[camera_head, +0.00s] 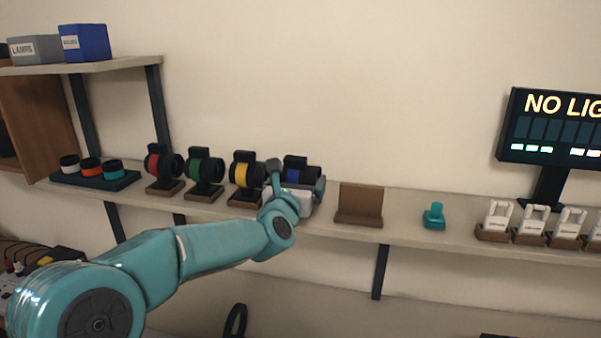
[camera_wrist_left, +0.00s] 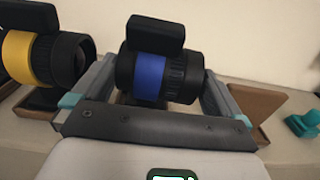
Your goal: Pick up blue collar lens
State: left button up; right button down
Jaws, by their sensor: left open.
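The blue collar lens (camera_head: 297,171) is a black barrel with a blue band, on the shelf behind my left gripper in the head view. In the left wrist view the blue collar lens (camera_wrist_left: 152,74) lies between the two open fingers, with a black block on its top. My left gripper (camera_head: 297,182) is open, with one finger on each side of the lens; it also shows in the left wrist view (camera_wrist_left: 150,82). I cannot tell whether either finger touches the lens. The lens's lower part is hidden by the gripper. My right gripper is not in view.
A yellow collar lens (camera_head: 243,172) stands close at the left, with green (camera_head: 204,168) and red (camera_head: 154,165) ones farther left. An empty brown stand (camera_head: 360,204) and a teal piece (camera_head: 434,215) are at the right on the shelf (camera_head: 400,225). A screen (camera_head: 550,128) stands farther right.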

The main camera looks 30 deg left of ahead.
aim_at(301, 176)
pick_arm(q)
jog(key=p+x, duration=0.1)
jog(key=x, duration=0.2)
jog(key=shift+a, duration=0.1)
jog(key=shift+s+r, duration=0.1)
jog(key=shift+s, duration=0.05)
jog(key=c, duration=0.9)
jog(key=shift+c, duration=1)
notch_tip(301, 176, up, 9)
jog(key=shift+r+p, duration=0.2)
jog(key=shift+p, duration=0.55)
jog(key=shift+r, duration=0.3)
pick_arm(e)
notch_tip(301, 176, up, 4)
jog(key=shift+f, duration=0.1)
pick_arm(q)
jog(key=shift+a+r, duration=0.1)
